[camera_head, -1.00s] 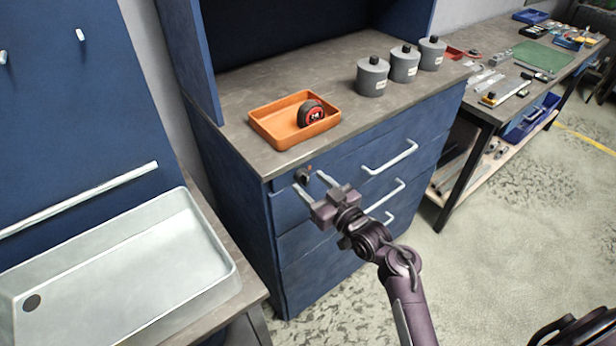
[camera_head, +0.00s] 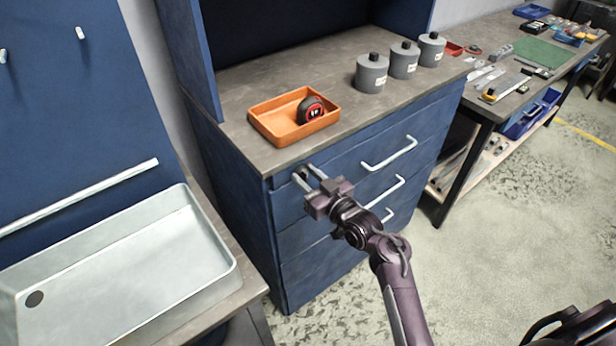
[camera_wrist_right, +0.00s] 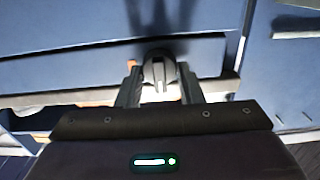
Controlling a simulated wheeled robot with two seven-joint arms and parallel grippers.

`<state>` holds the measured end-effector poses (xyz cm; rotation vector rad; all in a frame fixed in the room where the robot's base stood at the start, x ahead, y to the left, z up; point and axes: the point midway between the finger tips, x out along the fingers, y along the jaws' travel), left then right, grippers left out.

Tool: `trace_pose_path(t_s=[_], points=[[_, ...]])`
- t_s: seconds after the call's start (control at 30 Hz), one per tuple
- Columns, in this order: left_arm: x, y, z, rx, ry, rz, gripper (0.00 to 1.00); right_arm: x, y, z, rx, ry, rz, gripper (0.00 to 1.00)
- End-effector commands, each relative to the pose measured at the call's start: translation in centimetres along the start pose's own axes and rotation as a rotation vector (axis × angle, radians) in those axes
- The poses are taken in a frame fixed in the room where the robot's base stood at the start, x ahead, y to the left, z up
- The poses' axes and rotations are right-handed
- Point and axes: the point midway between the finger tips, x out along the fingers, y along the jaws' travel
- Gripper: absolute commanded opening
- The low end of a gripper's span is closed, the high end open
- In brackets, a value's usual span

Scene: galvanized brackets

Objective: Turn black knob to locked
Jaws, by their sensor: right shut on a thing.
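The black knob (camera_head: 302,171) is on the upper left front of the blue drawer cabinet (camera_head: 285,215), just below the worktop. It is small and partly hidden by the fingers in the head view. In the right wrist view the knob (camera_wrist_right: 158,72) sits between the two fingers, with a paler ridge along its middle. My right gripper (camera_head: 308,176) is shut on it, and it also shows in the right wrist view (camera_wrist_right: 160,88). I cannot read any lock marking. My left gripper is in neither view.
An orange tray (camera_head: 262,122) with a tape measure (camera_head: 311,110) stands on the worktop above the knob. Pale drawer handles (camera_head: 390,154) stick out to the right. A metal sink (camera_head: 130,265) is at the left. Several grey canisters (camera_head: 371,74) stand farther back.

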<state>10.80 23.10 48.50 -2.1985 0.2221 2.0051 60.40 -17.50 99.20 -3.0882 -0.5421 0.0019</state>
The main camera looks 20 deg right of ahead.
Motion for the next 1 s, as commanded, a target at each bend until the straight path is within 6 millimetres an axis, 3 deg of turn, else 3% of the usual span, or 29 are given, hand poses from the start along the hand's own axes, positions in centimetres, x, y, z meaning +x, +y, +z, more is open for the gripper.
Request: trace_pose_path(t_s=[0.37,1.0], points=[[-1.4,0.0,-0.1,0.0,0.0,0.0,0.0,0.0,0.1,-0.2,0.163,-0.001,-0.001,0.11],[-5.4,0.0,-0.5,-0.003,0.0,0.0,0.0,0.0,0.3,-0.2,0.759,-0.001,0.0,0.11]])
